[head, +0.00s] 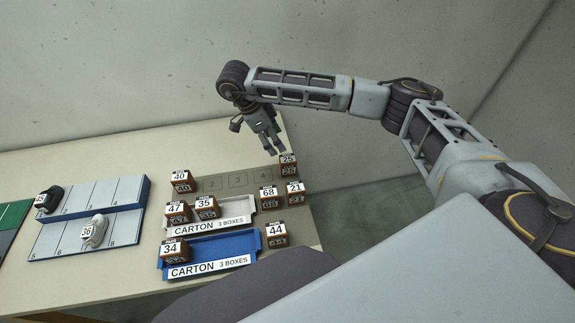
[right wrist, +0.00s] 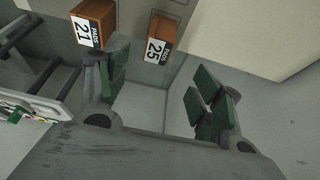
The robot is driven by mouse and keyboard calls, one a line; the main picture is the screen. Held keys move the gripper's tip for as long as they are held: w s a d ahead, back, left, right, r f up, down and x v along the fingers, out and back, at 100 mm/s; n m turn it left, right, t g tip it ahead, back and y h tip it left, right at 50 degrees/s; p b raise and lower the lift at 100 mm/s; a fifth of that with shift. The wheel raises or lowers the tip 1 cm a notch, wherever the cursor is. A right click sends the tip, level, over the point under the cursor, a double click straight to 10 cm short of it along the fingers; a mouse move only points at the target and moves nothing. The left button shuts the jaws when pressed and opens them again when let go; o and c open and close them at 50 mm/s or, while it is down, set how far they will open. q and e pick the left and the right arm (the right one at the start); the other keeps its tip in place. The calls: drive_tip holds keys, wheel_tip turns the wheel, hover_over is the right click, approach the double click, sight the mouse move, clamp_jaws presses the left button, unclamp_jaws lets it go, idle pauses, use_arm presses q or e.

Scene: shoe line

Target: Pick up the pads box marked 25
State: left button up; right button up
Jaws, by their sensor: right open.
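The pads box marked 25 (head: 289,170) is a small brown box with a white number label. It stands near the far right edge of the table, and it also shows in the right wrist view (right wrist: 162,32). My right gripper (head: 272,149) is open and empty, above the table and close to that box, slightly left of it in the head view. In the right wrist view the box lies beyond the open green-padded fingers, apart from them. My left gripper is in neither view.
A box marked 21 (head: 295,193) stands close to box 25, with box 68 (head: 269,197) beside it. A white carton tray (head: 236,211) and a blue carton tray (head: 213,246) lie nearer. Box 40 (head: 182,182) is at the left. The table (head: 120,152) ends just right of box 25.

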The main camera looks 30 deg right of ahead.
sight(287, 158)
drive_tip(key=x, duration=0.5)
drive_tip(key=shift+d+f+p, duration=0.1)
drive_tip(key=shift+f+p, duration=0.1)
drive_tip(key=shift+p, duration=0.1)
drive_tip(key=shift+s+d+f, duration=0.15)
drive_tip(key=shift+f, duration=0.25)
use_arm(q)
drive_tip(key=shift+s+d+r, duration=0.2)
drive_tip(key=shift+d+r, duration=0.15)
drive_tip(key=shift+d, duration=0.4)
use_arm(e)
drive_tip(key=shift+d+f, duration=0.1)
drive_tip(key=shift+f, duration=0.05)
drive_tip(key=shift+p+x, duration=0.6)
drive_tip(key=shift+x, duration=1.3)
drive_tip(key=shift+s+d+f, duration=0.15)
drive_tip(key=shift+f, duration=0.3)
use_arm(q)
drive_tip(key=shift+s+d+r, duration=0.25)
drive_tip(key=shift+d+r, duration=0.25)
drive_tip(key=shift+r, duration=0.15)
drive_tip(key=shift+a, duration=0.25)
use_arm(e)
drive_tip(key=c, duration=1.1)
